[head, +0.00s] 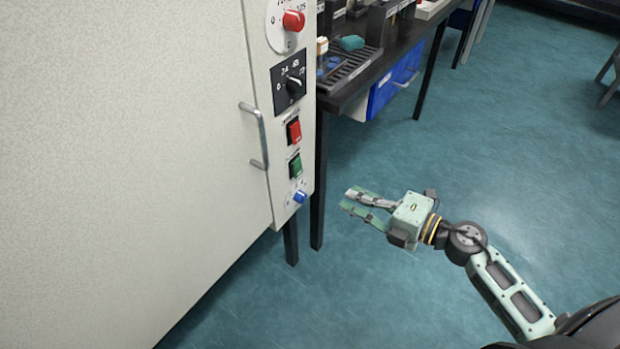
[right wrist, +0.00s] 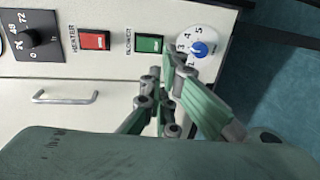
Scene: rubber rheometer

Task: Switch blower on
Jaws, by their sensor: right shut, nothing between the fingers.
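The blower switch (head: 295,166) is a green rocker in a black frame, low on the oven's control panel. In the right wrist view the green switch (right wrist: 149,44) sits beside the label BLOWER, just beyond my fingertips. My right gripper (head: 348,201) is shut and empty. In the head view it is to the right of the panel and points left towards it, apart from the switch. In the right wrist view its fingers (right wrist: 164,70) partly overlap the panel just below the switch. My left gripper is not in view.
The red heater switch (head: 294,131) is above the green one, and a blue knob (head: 299,197) is below it. A metal door handle (head: 256,135) sticks out left of the panel. A black bench (head: 405,45) stands behind. Open floor (head: 420,150) surrounds my right arm.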

